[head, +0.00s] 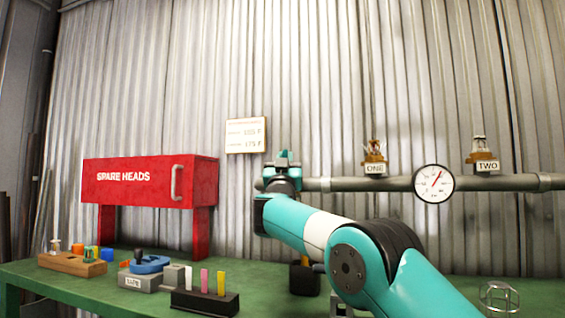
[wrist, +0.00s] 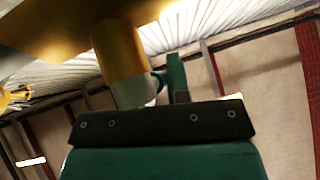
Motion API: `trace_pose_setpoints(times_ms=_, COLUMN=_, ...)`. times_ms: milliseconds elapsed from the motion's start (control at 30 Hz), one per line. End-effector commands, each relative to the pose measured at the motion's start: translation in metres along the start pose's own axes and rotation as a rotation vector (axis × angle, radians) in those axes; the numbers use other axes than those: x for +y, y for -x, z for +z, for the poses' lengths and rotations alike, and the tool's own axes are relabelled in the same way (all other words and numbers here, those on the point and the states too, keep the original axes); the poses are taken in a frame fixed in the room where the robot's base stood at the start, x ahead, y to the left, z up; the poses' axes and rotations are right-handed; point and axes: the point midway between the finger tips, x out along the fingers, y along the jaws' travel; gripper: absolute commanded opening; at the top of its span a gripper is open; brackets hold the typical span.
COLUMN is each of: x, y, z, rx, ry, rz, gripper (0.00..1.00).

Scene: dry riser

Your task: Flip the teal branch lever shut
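My gripper (head: 284,164) is at the far end of my teal arm, in front of the left part of the grey wall pipe (head: 385,184). In the wrist view, a dark bolted plate and teal housing fill the bottom. A narrow teal upright piece (wrist: 175,76) stands just beyond the plate; I cannot tell whether it is the branch lever or a finger. A brass-coloured cylinder (wrist: 120,58) with a pale end is close beside it, to the left. Touching or apart is unclear. In the head view, my arm hides this spot, and the fingers' opening does not show.
A round gauge (head: 433,184) and labelled outlets ONE (head: 375,168) and TWO (head: 487,166) sit along the pipe. A red SPARE HEADS cabinet (head: 140,180) stands on the green bench (head: 50,270) at left. Blocks and small parts lie before it. A wire cage (head: 498,297) is at right.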

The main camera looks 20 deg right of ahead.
Motion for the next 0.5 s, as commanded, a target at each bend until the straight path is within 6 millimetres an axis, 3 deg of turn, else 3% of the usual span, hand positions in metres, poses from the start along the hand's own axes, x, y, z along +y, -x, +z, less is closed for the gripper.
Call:
trace_pose_setpoints(times_ms=33, x=0.0013, y=0.0004, z=0.0018, rx=-0.001, ry=0.002, rz=0.002, gripper=0.28)
trace_pose_setpoints(times_ms=100, x=0.0009, y=0.0004, z=0.0015, rx=-0.001, ry=0.002, rz=0.002, gripper=0.41)
trace_pose_setpoints(times_ms=500, x=-0.0016, y=0.0091, z=0.0009, rx=-0.001, ry=0.001, rz=0.000, gripper=0.41)
